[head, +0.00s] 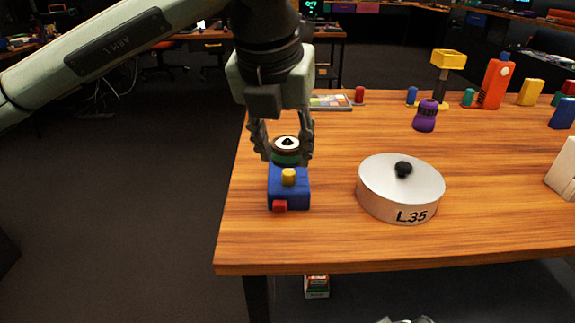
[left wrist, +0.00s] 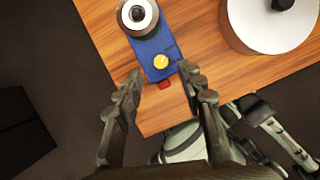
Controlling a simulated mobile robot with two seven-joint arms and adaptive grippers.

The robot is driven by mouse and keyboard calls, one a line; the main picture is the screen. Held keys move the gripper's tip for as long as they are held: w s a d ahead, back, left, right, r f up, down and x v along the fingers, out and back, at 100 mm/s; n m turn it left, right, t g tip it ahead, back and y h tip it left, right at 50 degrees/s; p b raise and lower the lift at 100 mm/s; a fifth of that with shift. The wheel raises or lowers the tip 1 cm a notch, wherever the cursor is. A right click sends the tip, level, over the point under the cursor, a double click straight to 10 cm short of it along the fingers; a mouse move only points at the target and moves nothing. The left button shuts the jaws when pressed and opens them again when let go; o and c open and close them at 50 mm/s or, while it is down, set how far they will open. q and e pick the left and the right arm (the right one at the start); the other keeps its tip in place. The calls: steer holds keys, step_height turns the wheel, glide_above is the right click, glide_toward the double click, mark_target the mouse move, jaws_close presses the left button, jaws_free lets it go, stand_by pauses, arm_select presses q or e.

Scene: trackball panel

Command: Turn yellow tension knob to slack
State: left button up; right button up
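The yellow tension knob (head: 288,176) sits on top of a blue block (head: 300,198) at the table's front left. In the left wrist view the knob (left wrist: 161,62) shows a pale pointer mark; its exact setting is too small to read. The trackball (head: 287,143), dark with a white ring, stands at the block's far end. A red piece (head: 280,206) projects from the near end. My left gripper (head: 286,160) is open above the block, its fingers apart. In the left wrist view its fingertips (left wrist: 160,75) lie either side of the block's near end, with nothing held.
A round white lidded drum (head: 380,205) marked L35 stands right of the block. A purple bottle-like object (head: 425,117) and several coloured items stand farther back. The wooden table (head: 330,245) ends close left and in front of the block. Bare tabletop separates block and drum.

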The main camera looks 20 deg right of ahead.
mark_target(289, 172)
arm_select(q)
steer(key=x, duration=0.5)
steer(key=shift+d+f, duration=0.1)
jaws_close()
